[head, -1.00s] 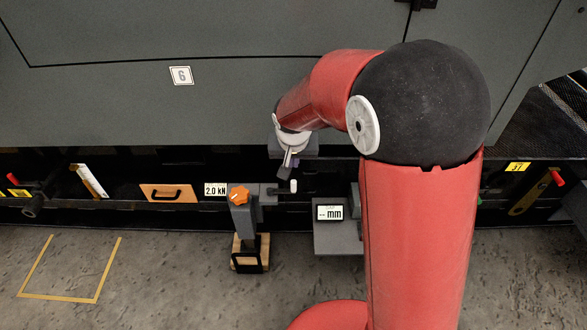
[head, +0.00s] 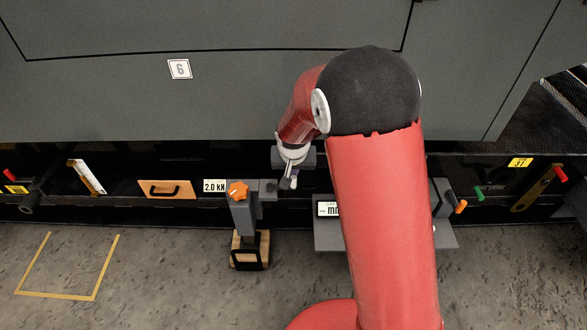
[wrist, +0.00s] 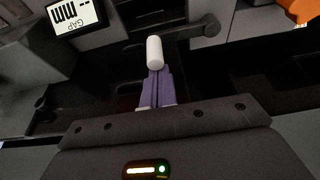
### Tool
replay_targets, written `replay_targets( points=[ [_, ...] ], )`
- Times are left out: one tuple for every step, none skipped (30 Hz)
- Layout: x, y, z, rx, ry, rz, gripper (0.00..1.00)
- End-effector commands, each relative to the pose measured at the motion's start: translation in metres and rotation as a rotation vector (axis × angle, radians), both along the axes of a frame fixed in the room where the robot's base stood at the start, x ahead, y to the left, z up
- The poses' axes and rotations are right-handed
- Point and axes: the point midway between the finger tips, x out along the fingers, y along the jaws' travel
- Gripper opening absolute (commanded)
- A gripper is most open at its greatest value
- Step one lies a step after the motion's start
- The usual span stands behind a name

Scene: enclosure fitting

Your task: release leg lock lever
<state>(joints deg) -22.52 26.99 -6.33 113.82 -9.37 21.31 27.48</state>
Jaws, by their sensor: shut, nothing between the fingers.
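A dark lever (wrist: 185,35) with a white cylindrical knob (wrist: 154,52) sticks out beside the grey leg (head: 244,217), which has an orange star knob (head: 238,190) on top. In the wrist view the lever runs from a round pivot at the upper right to the white knob. My gripper (wrist: 155,72) has purple fingers, shut and empty, with the tips right at the near end of the white knob; I cannot tell if they touch. In the head view my gripper (head: 292,178) is just right of the leg top, and largely hides the knob.
A gap display (head: 328,208) sits right of the leg, partly behind my arm. The leg's foot stands on a wooden block (head: 249,252). Orange, green and red handles are at right. A grey enclosure panel (head: 240,100) rises above.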

Motion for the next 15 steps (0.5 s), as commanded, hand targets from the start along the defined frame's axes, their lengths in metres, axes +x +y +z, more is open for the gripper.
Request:
replay_targets(
  points=[
    [0.0,0.0,0.0,0.0,0.0,-0.001,0.0],
    [0.0,0.0,0.0,0.0,0.0,-0.002,0.0],
    [-0.001,0.0,0.0,0.0,0.0,-0.005,0.0],
    [-0.001,0.0,0.0,-0.001,0.0,-0.009,0.0],
    [-0.001,0.0,0.0,0.0,0.0,-0.014,0.0],
    [-0.002,0.0,0.0,-0.001,0.0,-0.022,0.0],
    [-0.003,0.0,-0.001,0.0,0.0,-0.031,0.0],
    [-0.004,0.0,-0.001,-0.001,0.0,-0.04,0.0],
    [-0.005,0.0,-0.001,-0.001,0.0,-0.057,0.0],
    [-0.006,0.0,-0.001,-0.001,0.001,-0.069,0.0],
    [-0.007,0.0,-0.001,-0.001,0.001,-0.085,0.0],
    [-0.009,0.0,-0.001,-0.001,0.0,-0.109,0.0],
    [-0.01,0.001,-0.001,-0.001,0.0,-0.127,0.0],
    [-0.012,0.0,-0.001,-0.002,0.0,-0.15,0.0],
    [-0.014,0.0,-0.001,-0.002,0.0,-0.18,0.0]
  ],
)
